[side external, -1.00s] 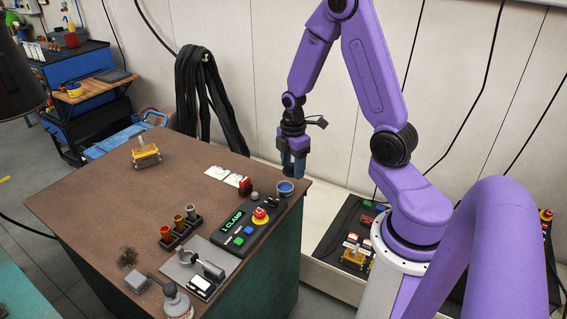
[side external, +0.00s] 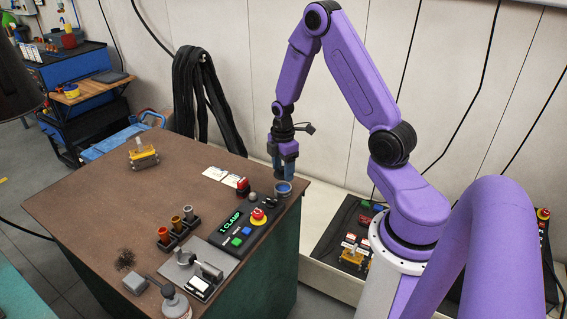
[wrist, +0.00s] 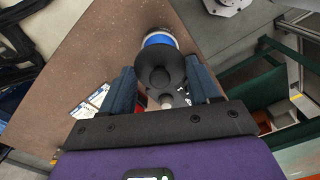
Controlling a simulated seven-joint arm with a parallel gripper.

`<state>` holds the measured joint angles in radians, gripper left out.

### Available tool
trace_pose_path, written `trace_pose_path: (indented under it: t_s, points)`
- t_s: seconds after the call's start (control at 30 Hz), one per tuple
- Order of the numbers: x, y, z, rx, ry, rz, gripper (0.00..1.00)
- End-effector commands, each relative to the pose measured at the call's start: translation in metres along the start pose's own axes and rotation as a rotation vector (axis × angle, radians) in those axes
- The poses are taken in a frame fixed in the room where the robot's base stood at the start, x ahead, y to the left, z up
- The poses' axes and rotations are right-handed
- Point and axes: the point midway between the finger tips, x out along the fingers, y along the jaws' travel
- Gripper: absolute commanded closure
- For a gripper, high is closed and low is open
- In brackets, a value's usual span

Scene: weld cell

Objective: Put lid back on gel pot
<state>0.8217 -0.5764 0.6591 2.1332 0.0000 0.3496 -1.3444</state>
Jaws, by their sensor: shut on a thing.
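The gel pot (side external: 284,188) stands upright near the table's right edge, with blue gel showing at its open top. In the wrist view, the pot's blue and white rim (wrist: 160,38) shows beyond the lid. The dark round lid (wrist: 160,68) is between my fingers and partly overlaps the pot in that view. My gripper (side external: 280,178) is shut on the lid, pointing down just above and slightly left of the pot. The lid is hard to make out in the side view; I cannot tell whether it touches the pot.
A control box (side external: 237,229) with a red button sits in front of the pot. A rack of small cups (side external: 178,228) and a metal clamp plate (side external: 184,262) are nearer. White cards (side external: 222,174) lie behind. The table's back left is mostly clear, except a yellow-topped block (side external: 143,154).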

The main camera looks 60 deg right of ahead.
Motion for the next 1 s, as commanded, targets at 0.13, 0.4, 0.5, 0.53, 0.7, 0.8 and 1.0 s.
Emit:
trace_pose_path:
  t_s: [0.13, 0.4, 0.5, 0.53, 0.7, 0.8, 1.0]
  points:
    - [0.013, -0.001, 0.0, -0.001, 0.0, -0.002, 0.67]
    - [0.032, 0.0, 0.0, 0.0, 0.0, 0.0, 0.67]
    - [0.037, 0.0, 0.0, 0.0, 0.0, 0.001, 0.67]
    - [0.038, 0.0, 0.0, 0.0, 0.0, 0.001, 0.67]
    - [0.04, 0.0, 0.0, 0.0, 0.0, 0.002, 0.67]
    - [0.04, 0.0, 0.0, 0.0, 0.0, 0.002, 0.67]
    - [0.04, 0.0, 0.0, 0.0, 0.0, 0.002, 0.67]
